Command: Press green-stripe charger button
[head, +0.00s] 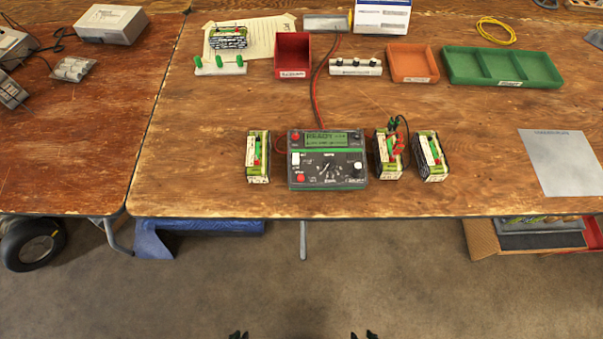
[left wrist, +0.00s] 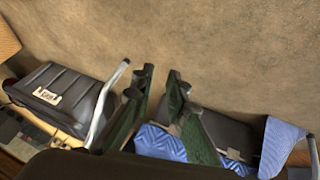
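The charger (head: 328,172) is a dark box with green edges near the table's front. Its green display (head: 326,138) reads READY. Its face carries a dial, a white button (head: 296,158), a red button (head: 300,178) and a light knob at right. I cannot tell which of these is the green-stripe button. My left gripper (head: 239,335) and right gripper (head: 364,335) show only as dark fingertips at the bottom edge, over the floor and well short of the table. In the left wrist view the left fingers (left wrist: 162,72) have an empty gap between the tips. The right tips also stand apart.
Battery packs stand left (head: 258,157) and right (head: 430,156) of the charger; another pack (head: 389,154) bears plugs. A red cable (head: 317,95) runs behind. Red (head: 292,74), orange (head: 434,66) and green trays stand further back. The table's front edge (head: 400,215) is clear.

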